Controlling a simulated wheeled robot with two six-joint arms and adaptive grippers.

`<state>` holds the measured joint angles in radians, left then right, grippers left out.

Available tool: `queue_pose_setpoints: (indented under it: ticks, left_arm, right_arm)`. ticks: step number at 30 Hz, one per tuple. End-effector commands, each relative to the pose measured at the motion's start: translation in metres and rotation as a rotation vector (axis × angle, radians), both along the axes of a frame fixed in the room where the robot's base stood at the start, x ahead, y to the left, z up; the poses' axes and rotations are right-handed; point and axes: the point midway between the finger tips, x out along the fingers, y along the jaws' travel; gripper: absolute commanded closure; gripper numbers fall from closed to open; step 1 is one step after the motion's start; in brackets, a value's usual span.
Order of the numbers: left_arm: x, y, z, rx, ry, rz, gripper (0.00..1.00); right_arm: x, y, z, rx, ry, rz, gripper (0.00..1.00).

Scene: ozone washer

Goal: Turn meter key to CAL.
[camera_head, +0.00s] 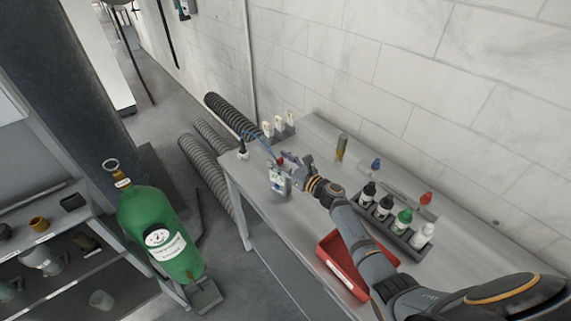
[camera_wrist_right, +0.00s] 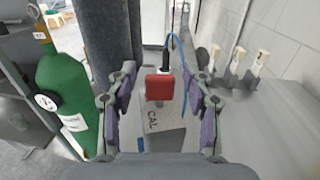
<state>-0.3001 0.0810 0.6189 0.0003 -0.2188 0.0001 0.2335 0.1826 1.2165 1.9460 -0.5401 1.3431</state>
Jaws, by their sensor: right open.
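The meter (camera_head: 278,181) is a small pale box on the grey bench, with a red key on its top (camera_head: 281,158). In the right wrist view the red key (camera_wrist_right: 159,86) stands between my right gripper's fingers, above the meter's pale top (camera_wrist_right: 165,132) with the letters CAL. My right gripper (camera_wrist_right: 160,92) is open, with a purple-padded finger on each side of the key and a gap to both. In the head view my right gripper (camera_head: 291,166) is at the meter. Part of the meter is hidden by the gripper. My left gripper is not in view.
A bottle rack (camera_head: 403,238) and a red tray (camera_head: 338,272) lie nearer along the bench. A green gas cylinder (camera_head: 160,222) stands left of the bench.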

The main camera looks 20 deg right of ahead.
Motion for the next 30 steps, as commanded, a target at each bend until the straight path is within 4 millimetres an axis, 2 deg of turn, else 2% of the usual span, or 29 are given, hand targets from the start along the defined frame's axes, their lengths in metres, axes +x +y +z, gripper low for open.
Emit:
queue_pose_setpoints:
  ticks: [12, 15, 20, 26, 27, 30]
  left_arm:
    - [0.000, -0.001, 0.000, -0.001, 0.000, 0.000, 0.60]
    - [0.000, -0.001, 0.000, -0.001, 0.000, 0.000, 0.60]
    - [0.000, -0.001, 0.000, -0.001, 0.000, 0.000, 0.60]
    - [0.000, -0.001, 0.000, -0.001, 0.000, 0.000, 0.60]
    - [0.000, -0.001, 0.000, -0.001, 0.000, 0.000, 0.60]
    - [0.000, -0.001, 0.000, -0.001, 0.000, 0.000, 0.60]
  right_arm:
    - [-0.081, -0.040, -0.001, -0.004, 0.004, 0.003, 0.49]
    - [-0.094, -0.048, -0.001, -0.003, 0.002, 0.000, 0.49]
    - [-0.104, -0.052, 0.000, 0.000, 0.001, 0.001, 0.49]
    - [-0.105, -0.052, 0.000, 0.000, 0.000, 0.000, 0.49]
    - [-0.104, -0.052, 0.000, 0.000, 0.000, 0.000, 0.50]
    - [-0.105, -0.050, 0.000, -0.008, -0.003, 0.006, 0.64]
